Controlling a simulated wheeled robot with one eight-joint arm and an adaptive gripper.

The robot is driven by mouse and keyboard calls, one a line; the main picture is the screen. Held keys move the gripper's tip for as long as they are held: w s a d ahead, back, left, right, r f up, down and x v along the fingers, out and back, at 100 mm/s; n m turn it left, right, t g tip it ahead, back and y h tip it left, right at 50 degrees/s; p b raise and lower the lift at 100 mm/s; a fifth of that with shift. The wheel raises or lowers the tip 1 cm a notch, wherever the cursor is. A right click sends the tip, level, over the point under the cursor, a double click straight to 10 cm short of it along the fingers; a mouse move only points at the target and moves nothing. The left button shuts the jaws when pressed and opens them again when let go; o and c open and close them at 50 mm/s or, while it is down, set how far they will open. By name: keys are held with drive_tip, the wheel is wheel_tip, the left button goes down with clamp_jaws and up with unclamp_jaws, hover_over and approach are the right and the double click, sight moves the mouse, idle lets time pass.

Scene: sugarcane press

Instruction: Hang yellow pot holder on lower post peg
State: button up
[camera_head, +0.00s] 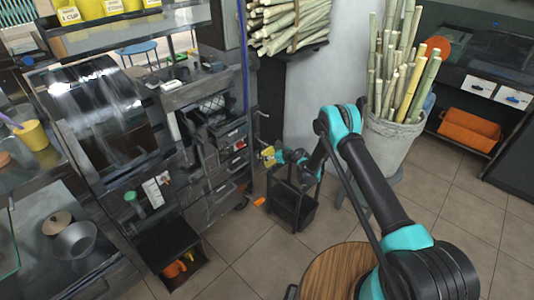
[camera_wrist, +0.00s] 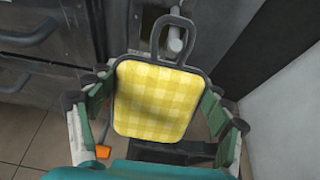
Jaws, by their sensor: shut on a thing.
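The yellow checked pot holder (camera_wrist: 155,100) has a dark edge and a dark loop (camera_wrist: 173,38) at its top. In the wrist view my gripper (camera_wrist: 158,105) is shut on its two sides, with a finger at each edge. The loop stands up in front of a light peg (camera_wrist: 176,42) on the post; I cannot tell whether the peg is through it. In the head view the pot holder (camera_head: 268,153) is small, beside the post at the press's right side, with my gripper (camera_head: 275,156) at it. Pegs (camera_head: 262,114) show on the post above it.
A dark cart (camera_head: 293,205) stands on the floor below my gripper. The press cabinet with drawers (camera_head: 222,150) is to the left. A bucket of sugarcane (camera_head: 392,145) stands to the right. A round wooden stool top (camera_head: 335,272) is near my base. Tiled floor between is open.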

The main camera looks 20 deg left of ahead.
drive_tip(key=o, duration=1.1)
drive_tip(key=shift+d, duration=0.1)
